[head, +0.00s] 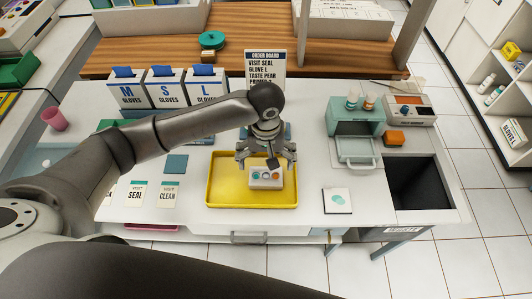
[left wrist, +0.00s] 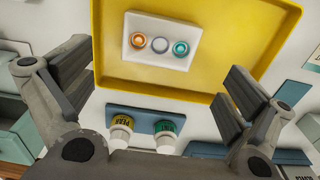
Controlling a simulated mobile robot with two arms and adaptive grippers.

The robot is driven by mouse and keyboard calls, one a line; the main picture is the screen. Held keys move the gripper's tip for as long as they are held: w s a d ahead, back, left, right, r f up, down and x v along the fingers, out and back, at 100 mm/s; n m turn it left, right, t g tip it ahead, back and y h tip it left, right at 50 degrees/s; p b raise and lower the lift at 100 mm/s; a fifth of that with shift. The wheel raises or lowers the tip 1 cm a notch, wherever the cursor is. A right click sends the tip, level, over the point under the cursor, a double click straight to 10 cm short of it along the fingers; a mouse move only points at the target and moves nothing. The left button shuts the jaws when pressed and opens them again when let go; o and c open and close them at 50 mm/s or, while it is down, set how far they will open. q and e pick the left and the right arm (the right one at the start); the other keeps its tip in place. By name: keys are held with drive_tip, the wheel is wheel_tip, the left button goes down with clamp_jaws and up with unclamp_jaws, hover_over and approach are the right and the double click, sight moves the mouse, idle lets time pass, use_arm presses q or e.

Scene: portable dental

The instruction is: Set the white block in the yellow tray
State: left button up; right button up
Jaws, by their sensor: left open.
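The white block (head: 266,184) carries an orange, a grey and a teal round piece in a row. It lies inside the yellow tray (head: 226,181), right of the tray's middle in the head view. The block (left wrist: 160,58) and the tray (left wrist: 218,82) also show in the left wrist view, with the block clear of the walls. My left gripper (head: 267,160) is above the block, fingers spread. In the left wrist view the open fingers (left wrist: 158,98) stand apart with nothing between them, and the block is beyond them. My right gripper is not in view.
Glove boxes (head: 165,88) and an order board (head: 265,66) are farther back. A teal drawer unit (head: 355,118) and a dark bin opening (head: 418,182) are at the right.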

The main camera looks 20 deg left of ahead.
use_arm(q)
drive_tip(key=shift+r, duration=2)
